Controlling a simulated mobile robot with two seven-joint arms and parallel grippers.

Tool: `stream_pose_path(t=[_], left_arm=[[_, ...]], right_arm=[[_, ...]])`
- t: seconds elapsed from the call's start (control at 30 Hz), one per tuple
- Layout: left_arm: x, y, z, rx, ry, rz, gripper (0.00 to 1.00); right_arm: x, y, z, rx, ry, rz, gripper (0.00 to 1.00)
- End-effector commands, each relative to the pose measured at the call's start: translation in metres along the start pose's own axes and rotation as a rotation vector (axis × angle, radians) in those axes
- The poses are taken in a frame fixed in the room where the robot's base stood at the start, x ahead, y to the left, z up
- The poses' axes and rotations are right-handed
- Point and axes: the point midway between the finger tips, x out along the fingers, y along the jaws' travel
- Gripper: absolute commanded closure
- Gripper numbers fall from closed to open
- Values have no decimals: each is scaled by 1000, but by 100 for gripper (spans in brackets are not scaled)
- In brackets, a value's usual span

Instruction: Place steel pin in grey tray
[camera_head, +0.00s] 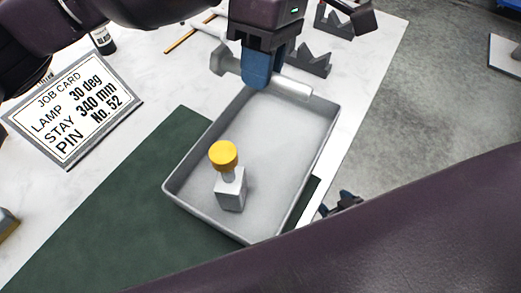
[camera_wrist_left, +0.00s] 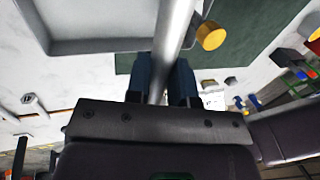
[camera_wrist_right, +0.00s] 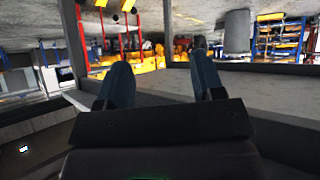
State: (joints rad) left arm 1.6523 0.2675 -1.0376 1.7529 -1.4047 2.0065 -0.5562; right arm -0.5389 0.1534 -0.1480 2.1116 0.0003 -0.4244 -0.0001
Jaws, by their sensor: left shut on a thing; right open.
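My left gripper (camera_head: 257,84) is shut on a steel pin (camera_head: 294,87), a grey rod held crosswise at the far end of the grey tray (camera_head: 173,197). I cannot tell whether the pin touches the tray. My right gripper (camera_wrist_right: 157,62) is open and empty in the right wrist view.
A grey block with a yellow knob (camera_head: 223,155) stands inside the tray. The tray lies partly on a green mat (camera_head: 130,220). A job card (camera_head: 75,108) lies left. A notched grey block (camera_head: 308,62) stands behind the tray. My right arm crosses the lower right foreground.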

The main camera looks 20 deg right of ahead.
Motion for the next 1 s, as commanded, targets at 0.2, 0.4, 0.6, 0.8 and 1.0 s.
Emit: stream_pose_path(t=[0.2, 0.4, 0.6, 0.8, 1.0], left_arm=[[45, 14, -1, 2, -6, -7, 100], [84, 27, 0, 3, -6, -6, 100], [121, 39, -1, 0, -6, -5, 100], [141, 46, -1, -1, -4, -2, 100], [149, 48, -2, -1, -3, -1, 100]], right_arm=[[4, -1, 8, 0, -10, -3, 38], [8, -2, 10, -1, -12, -4, 38], [10, -1, 20, -2, -29, -3, 38], [11, 0, 23, -3, -35, -2, 38], [12, 0, 23, -6, -35, -3, 38]])
